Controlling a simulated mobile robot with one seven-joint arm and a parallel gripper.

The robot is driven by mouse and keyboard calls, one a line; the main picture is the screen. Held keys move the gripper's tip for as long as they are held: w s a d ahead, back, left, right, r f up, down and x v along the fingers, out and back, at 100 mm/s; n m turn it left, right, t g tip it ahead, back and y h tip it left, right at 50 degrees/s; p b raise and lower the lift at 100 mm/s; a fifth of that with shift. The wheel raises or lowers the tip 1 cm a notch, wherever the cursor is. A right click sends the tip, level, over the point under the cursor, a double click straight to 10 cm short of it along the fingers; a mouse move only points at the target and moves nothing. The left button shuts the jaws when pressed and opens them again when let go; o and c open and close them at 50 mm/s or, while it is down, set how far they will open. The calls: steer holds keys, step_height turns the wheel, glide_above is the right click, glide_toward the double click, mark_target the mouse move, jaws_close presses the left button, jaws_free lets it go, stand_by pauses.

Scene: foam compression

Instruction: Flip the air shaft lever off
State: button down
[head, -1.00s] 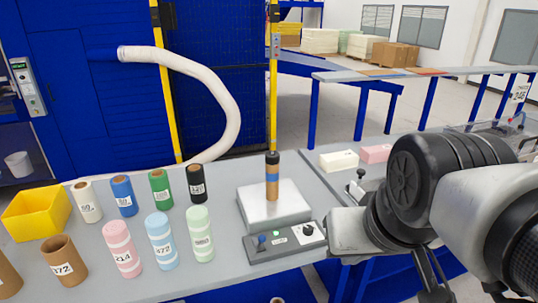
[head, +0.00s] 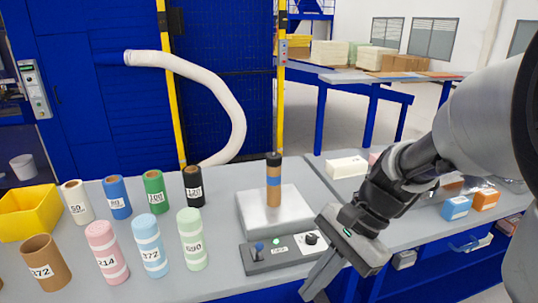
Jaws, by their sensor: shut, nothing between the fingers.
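The air shaft (head: 273,190) stands upright on a pale square block, with a brown core, a blue band and a dark top. In front of the block is a grey control box (head: 290,259). I cannot tell which of these is the shaft lever. My gripper (head: 312,288) is shut and empty, pointing down-left, just right of and in front of the box, apart from the lever.
Several coloured rolls, such as a pink one (head: 106,251) and a green one (head: 191,239), stand left of the box. A yellow bin (head: 28,212) is at the far left. A white foam block (head: 346,167) lies behind my arm.

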steer(key=w+d+f+m+t+y+b, duration=0.2)
steer(key=w+f+m+t+y+b, duration=0.2)
steer(key=f+m, duration=0.4)
steer(key=w+d+f+m+t+y+b, duration=0.3)
steer(key=w+f+m+t+y, duration=0.4)
steer(key=m, duration=1.1)
step_height(320, 180, down, 3)
steer(key=shift+w+d+r+y+b, duration=0.2)
steer(key=shift+w+y+b, duration=0.45)
steer(key=shift+w+y, duration=0.5)
steer(key=shift+s, duration=0.1)
glide_toward(258, 249)
steer(key=w+a, duration=0.1)
steer(key=a, duration=0.1)
steer(key=w+a+r, duration=0.1)
steer(key=w+a, duration=0.1)
steer(key=shift+w+a+b, duration=0.1)
steer(key=shift+w+b, duration=0.15)
steer(key=shift+b, duration=0.1)
steer(key=shift+r, duration=0.15)
